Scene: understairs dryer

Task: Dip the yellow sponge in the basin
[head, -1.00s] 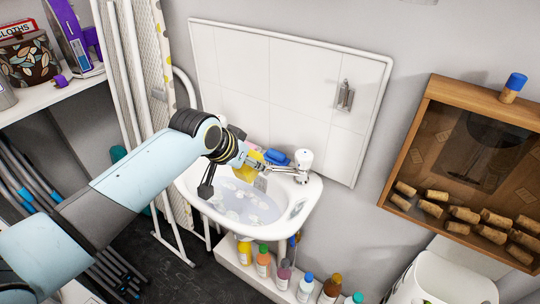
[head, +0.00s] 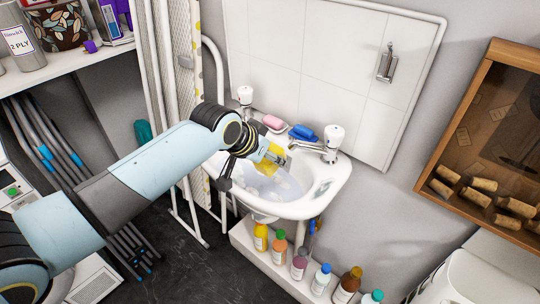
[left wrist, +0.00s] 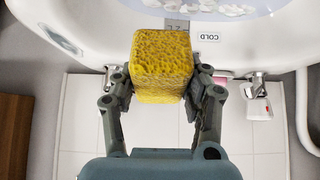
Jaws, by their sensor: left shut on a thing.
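My left gripper (head: 262,160) is shut on the yellow sponge (head: 274,151), above the back part of the white basin (head: 335,186), near the tap. In the left wrist view the sponge (left wrist: 163,66) sits between the two fingers of my left gripper (left wrist: 163,84), with its porous face showing. The basin (left wrist: 88,18) is behind it there. The basin holds water with pale patches of foam. The sponge looks held above the water; I cannot tell whether its lower edge touches. My right gripper is not in view.
Two taps (head: 334,140) stand on the basin's back ledge, with a pink soap (head: 273,122) and a blue brush (head: 303,132) between them. Several bottles (head: 299,262) stand on a low ledge below. A wooden box of corks (head: 490,130) hangs at the right.

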